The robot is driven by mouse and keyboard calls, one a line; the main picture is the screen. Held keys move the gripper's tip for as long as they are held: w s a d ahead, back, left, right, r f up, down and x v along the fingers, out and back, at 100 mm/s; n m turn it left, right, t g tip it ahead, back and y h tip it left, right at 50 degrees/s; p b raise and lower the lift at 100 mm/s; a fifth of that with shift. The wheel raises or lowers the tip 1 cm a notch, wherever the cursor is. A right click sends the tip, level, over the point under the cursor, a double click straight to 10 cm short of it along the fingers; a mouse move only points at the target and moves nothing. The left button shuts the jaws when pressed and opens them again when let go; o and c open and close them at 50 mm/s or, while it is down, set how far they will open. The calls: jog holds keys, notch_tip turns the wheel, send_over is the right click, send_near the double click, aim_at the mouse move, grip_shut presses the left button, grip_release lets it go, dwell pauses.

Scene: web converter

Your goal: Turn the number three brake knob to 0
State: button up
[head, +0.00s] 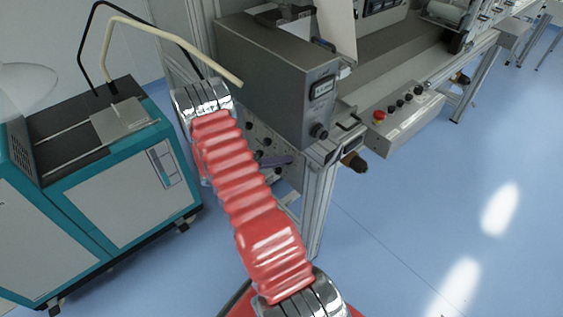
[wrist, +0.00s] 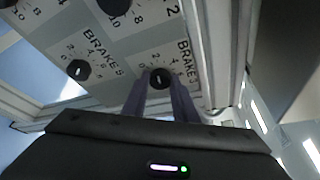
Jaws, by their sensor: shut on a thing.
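A black round brake knob (wrist: 161,75) with a pale pointer line sits on a light panel, with a printed number scale around it and a "BRAKE" label beside it. The last character of the label is hard to read. My gripper (wrist: 159,85) has its two purple-grey fingers on either side of this knob, shut on it. The pointer's exact setting is not clear. In the head view, my gripper's purple-grey finger (head: 276,161) shows at the knob panel (head: 290,176), mostly hidden behind my red arm.
Another brake knob (wrist: 78,69) is to the left, and a further black knob (wrist: 114,5) is at the top. A grey control box (head: 285,80) stands above the panel. A box with a red button (head: 379,115) is to the right. A teal cabinet (head: 110,190) stands left; open blue floor is right.

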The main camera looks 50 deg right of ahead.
jog(key=n+h, duration=0.1)
jog(key=n, duration=0.2)
jog(key=n+g+h, duration=0.1)
jog(key=n, duration=0.3)
jog(key=f+n+g+h, duration=0.1)
jog(key=n, duration=0.3)
jog(key=shift+w+h, duration=0.2)
jog(key=shift+h, duration=0.2)
jog(key=shift+s+f, duration=0.1)
jog(key=o, duration=1)
jog(key=shift+o, duration=0.2)
jog(key=v, duration=1.4)
jog(key=shift+d+f, duration=0.1)
jog(key=shift+d, duration=0.05)
